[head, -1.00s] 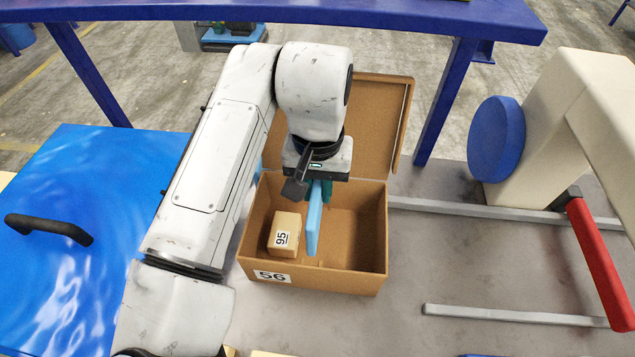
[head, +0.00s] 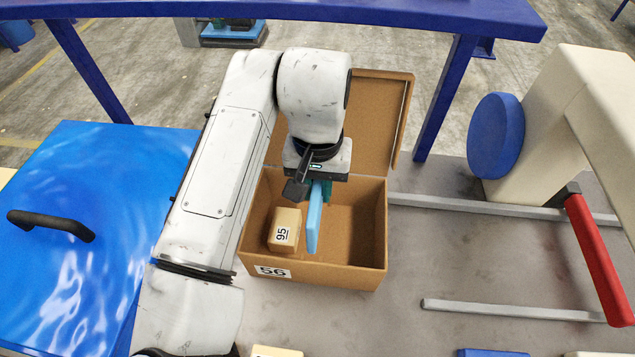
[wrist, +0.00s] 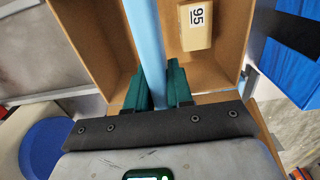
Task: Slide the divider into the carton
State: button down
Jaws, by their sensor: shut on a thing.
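The open brown carton (head: 345,277), labelled 56, stands on the grey table with its lid tilted back; it also shows in the wrist view (wrist: 108,45). My gripper (head: 321,188) is over the carton and shut on the light blue divider (head: 313,228). In the wrist view the green fingers of my gripper (wrist: 156,78) pinch the divider (wrist: 146,40) from both sides. The divider is on edge, and its lower part appears within the carton's opening, right of the small box. I cannot tell whether it touches the carton floor.
A small box labelled 95 (head: 285,230) sits inside the carton at left; the carton's right side is empty. A glossy blue lid with a black handle (head: 50,225) lies left. Grey rails (head: 510,312) and a red-handled cream machine (head: 595,255) are at right.

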jog(key=shift+f, duration=0.15)
jog(key=shift+f, duration=0.5)
jog(key=shift+r+p, duration=0.1)
jog(key=shift+p, duration=0.2)
dwell(0.3)
jog(key=shift+f+b, duration=1.4)
jog(key=shift+f, duration=2.15)
dwell(0.8)
jog(key=c, duration=0.9)
grip_release()
notch_tip(320, 180, up, 11)
jog(key=shift+f+b, duration=0.1)
jog(key=shift+b, duration=0.25)
